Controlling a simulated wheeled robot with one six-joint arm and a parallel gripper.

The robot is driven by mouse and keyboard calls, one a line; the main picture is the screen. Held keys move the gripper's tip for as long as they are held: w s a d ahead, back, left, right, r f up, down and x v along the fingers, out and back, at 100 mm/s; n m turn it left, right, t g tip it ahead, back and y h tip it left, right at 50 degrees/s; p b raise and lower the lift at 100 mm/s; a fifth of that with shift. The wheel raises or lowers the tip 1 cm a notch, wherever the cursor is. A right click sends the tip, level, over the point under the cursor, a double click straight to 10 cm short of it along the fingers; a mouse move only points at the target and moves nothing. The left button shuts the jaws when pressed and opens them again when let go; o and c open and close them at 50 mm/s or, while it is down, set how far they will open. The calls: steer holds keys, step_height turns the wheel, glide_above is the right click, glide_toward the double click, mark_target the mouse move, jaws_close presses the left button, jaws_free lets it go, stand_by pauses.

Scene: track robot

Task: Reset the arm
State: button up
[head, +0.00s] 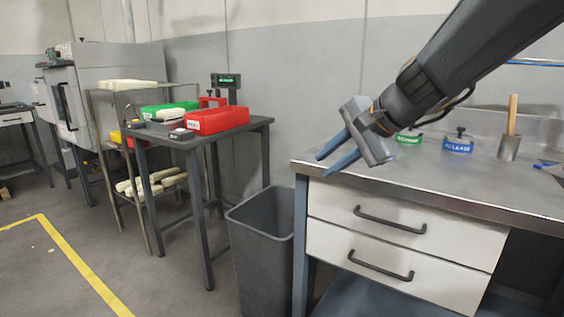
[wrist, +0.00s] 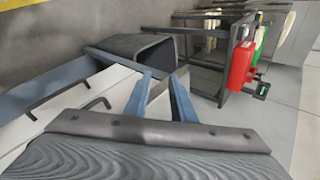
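My gripper (head: 322,165) is at the end of my dark arm, which reaches in from the upper right of the head view. It hangs in the air over the left end of the metal workbench (head: 465,180), its two blue fingers pointing left and down. In the wrist view my gripper (wrist: 161,74) shows the same gap, with the dark bin (wrist: 130,47) beyond the fingertips.
A grey waste bin (head: 262,225) stands left of the bench. A small table (head: 185,138) holds a red bin (head: 217,121) and a green bin (head: 165,108). A blue-labelled pot (head: 458,145) and a cup with a wooden handle (head: 509,147) stand on the bench.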

steer(key=s+a+f+n+g+h, duration=0.1)
steer(key=s+a+f+n+g, duration=0.1)
steer(key=s+f+n, duration=0.35)
steer(key=s+a+f+n+g, duration=0.2)
steer(key=s+a+f, duration=0.1)
steer(key=s, duration=0.5)
steer(key=s+d+f+n+g+h+p, duration=0.1)
steer(key=s+d+f+n+g+h, duration=0.1)
steer(key=s+f+n, duration=0.3)
steer(key=s+d+n+g+h, duration=0.1)
steer(key=s+d+n+h, duration=0.1)
steer(key=s, duration=0.6)
steer(key=d+r+m+h+p, duration=0.1)
steer(key=d+r+m+p, duration=0.2)
steer(key=d+r+p, duration=0.6)
step_height(320, 180, up, 2)
steer(key=p, duration=1.1)
steer(key=shift+w+d, duration=0.3)
steer(key=shift+d, duration=0.1)
